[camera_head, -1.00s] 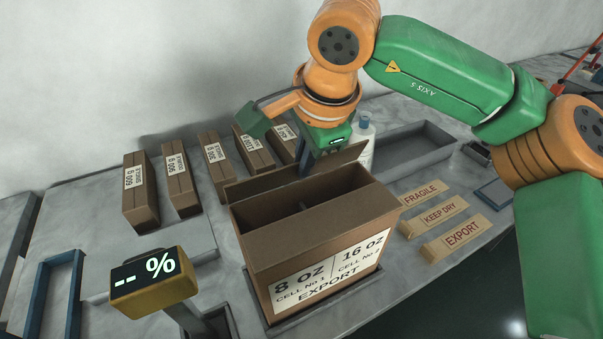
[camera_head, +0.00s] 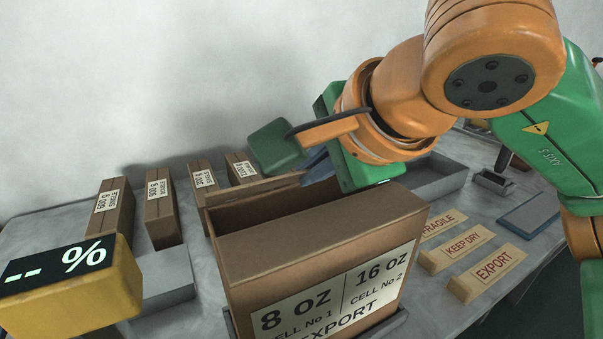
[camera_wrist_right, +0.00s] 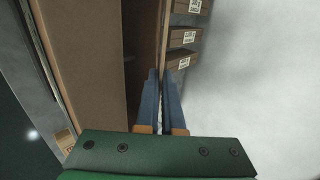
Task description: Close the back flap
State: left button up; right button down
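The brown carton (camera_head: 330,285) stands on the table, its front labelled 8 oz and 16 oz. Its front flap (camera_head: 315,232) lies over the front part of the top, and a dark opening shows behind it. The back flap (camera_head: 250,189) stands up along the rear edge, seen nearly edge-on. My right gripper (camera_head: 318,163) is at the right end of the back flap. In the right wrist view its two blue-grey fingers (camera_wrist_right: 163,76) are close together, at the flap's thin edge (camera_wrist_right: 165,35). Whether they pinch it is unclear. My left gripper is out of view.
Several small brown boxes (camera_head: 160,207) stand behind and left of the carton. A yellow percent display (camera_head: 70,285) is at front left. Labelled blocks (camera_head: 487,272) lie on the right, with a grey tray (camera_head: 440,180) behind. My right arm covers the back right.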

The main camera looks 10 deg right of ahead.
jog(key=shift+f, duration=0.1)
jog(key=c, duration=1)
grip_release()
jog(key=shift+c, duration=0.2)
jog(key=v, duration=0.7)
jog(key=shift+s, duration=0.15)
